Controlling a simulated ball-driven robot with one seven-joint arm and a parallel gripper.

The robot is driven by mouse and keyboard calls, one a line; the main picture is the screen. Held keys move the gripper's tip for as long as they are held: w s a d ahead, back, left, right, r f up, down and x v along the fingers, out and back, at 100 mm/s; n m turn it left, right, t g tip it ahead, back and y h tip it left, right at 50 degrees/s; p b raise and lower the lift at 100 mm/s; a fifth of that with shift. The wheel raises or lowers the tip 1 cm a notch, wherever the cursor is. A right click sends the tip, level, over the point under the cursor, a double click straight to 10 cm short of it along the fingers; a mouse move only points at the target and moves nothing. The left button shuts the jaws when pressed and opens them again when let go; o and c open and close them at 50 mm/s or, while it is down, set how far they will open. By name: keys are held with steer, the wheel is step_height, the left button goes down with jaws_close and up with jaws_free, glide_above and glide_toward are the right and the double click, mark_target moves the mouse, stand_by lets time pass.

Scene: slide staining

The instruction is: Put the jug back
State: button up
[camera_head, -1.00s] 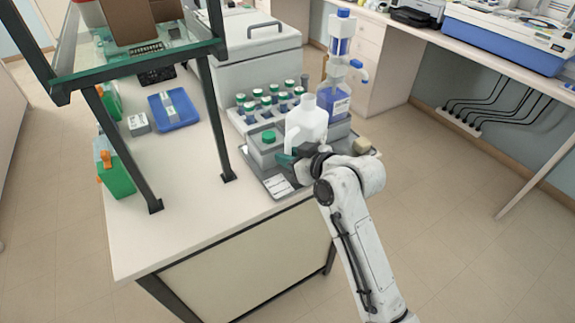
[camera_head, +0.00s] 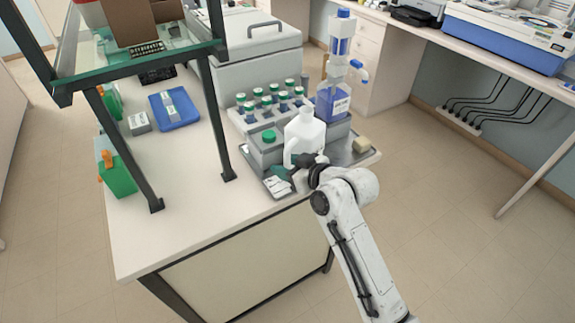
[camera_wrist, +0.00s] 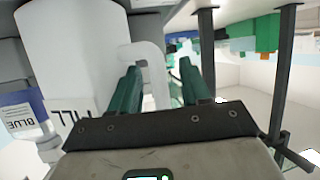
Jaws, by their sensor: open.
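The white jug (camera_head: 306,133) stands upright on the grey tray (camera_head: 368,155) at the front of the bench, among bottles and boxes. Its base is partly hidden by my gripper and arm. My gripper (camera_head: 287,171) is open at the jug's handle side, low in front of it. In the wrist view the jug (camera_wrist: 75,45) fills the left, with a label at its lower side. Its handle (camera_wrist: 152,62) shows between and behind the green fingers of my gripper (camera_wrist: 160,85). I cannot tell whether a finger touches the handle.
A grey box with a green cap (camera_head: 268,137) is just left of the jug. A blue-liquid dispenser bottle (camera_head: 333,100) stands behind right, a sponge (camera_head: 361,145) at right. A rack of green-capped bottles (camera_head: 270,100) is behind. A shelf post (camera_head: 216,120) rises on the left.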

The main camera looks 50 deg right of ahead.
steer(key=d+b+v, duration=0.1)
steer(key=v, duration=1)
steer(key=s+a+f+g, duration=0.6)
steer(key=s+f, duration=0.3)
steer(key=s+a+f+g, duration=0.6)
steer(key=s+f, duration=0.2)
steer(key=f, duration=0.1)
steer(key=shift+s+f+g+y, duration=0.25)
steer(key=shift+s+g+y, duration=0.05)
steer(key=shift+s, duration=0.1)
steer(key=shift+a, duration=0.1)
